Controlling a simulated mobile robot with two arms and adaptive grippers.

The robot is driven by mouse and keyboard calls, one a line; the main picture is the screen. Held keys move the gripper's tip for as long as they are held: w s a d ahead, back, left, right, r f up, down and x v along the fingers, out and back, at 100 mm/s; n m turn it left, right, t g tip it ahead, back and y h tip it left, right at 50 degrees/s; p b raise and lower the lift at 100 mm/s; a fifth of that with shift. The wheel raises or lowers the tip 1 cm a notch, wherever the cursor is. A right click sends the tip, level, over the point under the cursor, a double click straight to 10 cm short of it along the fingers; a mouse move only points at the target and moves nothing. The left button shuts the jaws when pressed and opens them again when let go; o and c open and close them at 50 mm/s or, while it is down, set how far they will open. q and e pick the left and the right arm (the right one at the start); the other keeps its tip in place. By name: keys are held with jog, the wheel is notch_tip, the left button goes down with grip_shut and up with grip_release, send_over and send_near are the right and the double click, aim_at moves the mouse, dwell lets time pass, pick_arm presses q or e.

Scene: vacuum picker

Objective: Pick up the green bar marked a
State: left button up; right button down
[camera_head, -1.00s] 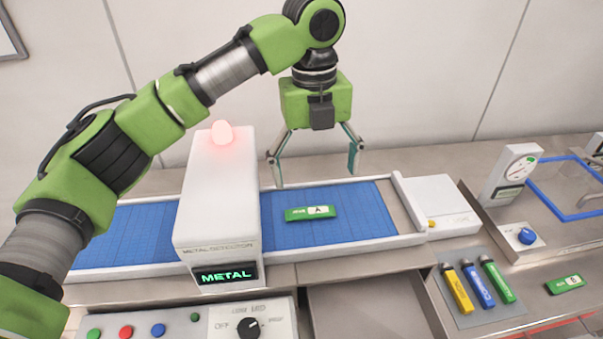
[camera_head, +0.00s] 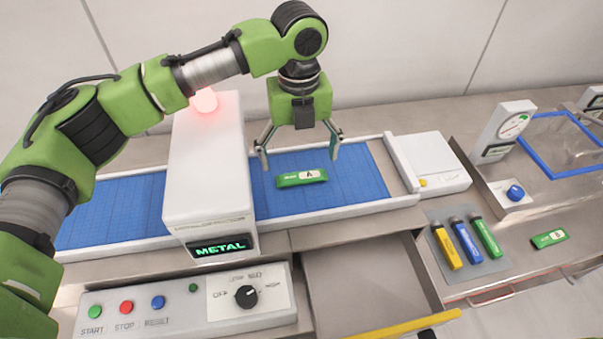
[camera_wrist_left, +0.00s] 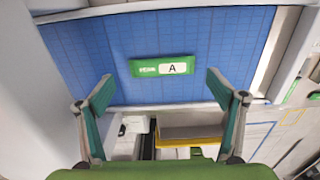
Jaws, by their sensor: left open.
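The green bar marked A (camera_head: 301,178) lies flat on the blue conveyor belt, just right of the metal detector. It has a white label with a black "A". It also shows in the left wrist view (camera_wrist_left: 162,66), beyond and between the fingertips. My left gripper (camera_head: 299,161) is open and empty, with its fingers pointing down above the belt near the bar. In the left wrist view the open fingers (camera_wrist_left: 162,88) stand wide apart, one to each side of the bar. My right gripper is not in view.
The white metal detector (camera_head: 208,170) reads "METAL", its red lamp (camera_head: 204,100) lit. A second green bar marked B (camera_head: 549,238) lies on the right counter. Yellow, blue and green tools (camera_head: 467,243) rest on a grey mat. An open drawer (camera_head: 360,285) is below the belt.

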aim_at(302, 176)
pick_arm(q)
jog(key=f, duration=0.2)
jog(key=f+p, duration=0.1)
jog(key=shift+s+d+f, duration=0.2)
jog(key=shift+s+f, duration=0.05)
jog(key=shift+s, duration=0.05)
jog(key=shift+w+f, duration=0.1)
jog(key=shift+f, duration=0.2)
jog(key=c, duration=1.1)
